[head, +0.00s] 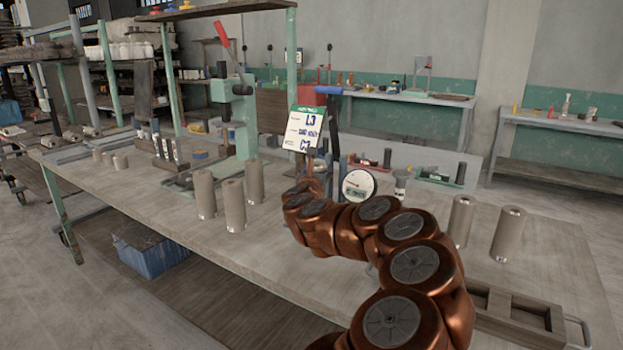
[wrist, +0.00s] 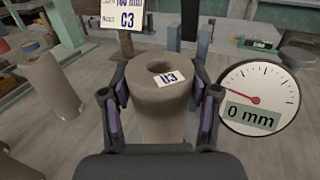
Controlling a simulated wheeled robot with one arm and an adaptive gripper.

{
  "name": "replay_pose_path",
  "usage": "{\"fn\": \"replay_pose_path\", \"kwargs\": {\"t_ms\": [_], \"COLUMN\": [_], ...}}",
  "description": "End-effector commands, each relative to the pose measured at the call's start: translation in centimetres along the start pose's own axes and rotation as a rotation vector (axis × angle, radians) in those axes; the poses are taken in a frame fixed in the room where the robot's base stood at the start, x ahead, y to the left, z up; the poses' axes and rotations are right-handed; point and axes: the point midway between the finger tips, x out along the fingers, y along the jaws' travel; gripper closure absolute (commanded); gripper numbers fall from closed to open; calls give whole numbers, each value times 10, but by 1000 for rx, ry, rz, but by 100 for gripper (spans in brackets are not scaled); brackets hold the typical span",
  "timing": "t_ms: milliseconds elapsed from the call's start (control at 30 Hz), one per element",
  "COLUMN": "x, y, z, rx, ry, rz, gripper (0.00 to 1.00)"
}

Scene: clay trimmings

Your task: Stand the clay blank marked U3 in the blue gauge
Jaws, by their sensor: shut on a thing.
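The clay blank marked U3 (wrist: 160,108) is a grey-brown cylinder with a hole in its top and a white label. It stands upright between the fingers of my gripper (wrist: 162,97), which is shut on it. Its lower end is hidden by my gripper. The gauge's round white dial (wrist: 258,98) is right of the blank and reads 0 mm, its needle pointing left. The dial also shows in the head view (head: 358,186), beside a dark upright with a blue top (head: 329,90). My arm hides the blank and my gripper there.
A white and green card (head: 304,128) stands behind my gripper. Several clay cylinders stand on the table (head: 150,200), three left of my arm (head: 234,204) and two to its right (head: 508,235). A wooden tray (head: 505,318) lies at the front right. A green press (head: 240,110) stands behind.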

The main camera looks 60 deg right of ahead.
Motion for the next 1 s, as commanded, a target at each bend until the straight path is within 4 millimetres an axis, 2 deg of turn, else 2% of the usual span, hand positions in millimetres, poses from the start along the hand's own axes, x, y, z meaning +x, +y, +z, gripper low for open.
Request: {"fn": "replay_pose_path", "kwargs": {"t_ms": [100, 400, 967, 1000], "x": [2, 2, 2, 2], "y": [-1, 1, 0, 0], "z": [-2, -32, -38, -38], "rx": [-1, 0, 2, 2], "ry": [-2, -3, -5, -4], "rz": [-1, 1, 0, 0], "gripper": [100, 100, 100, 38]}}
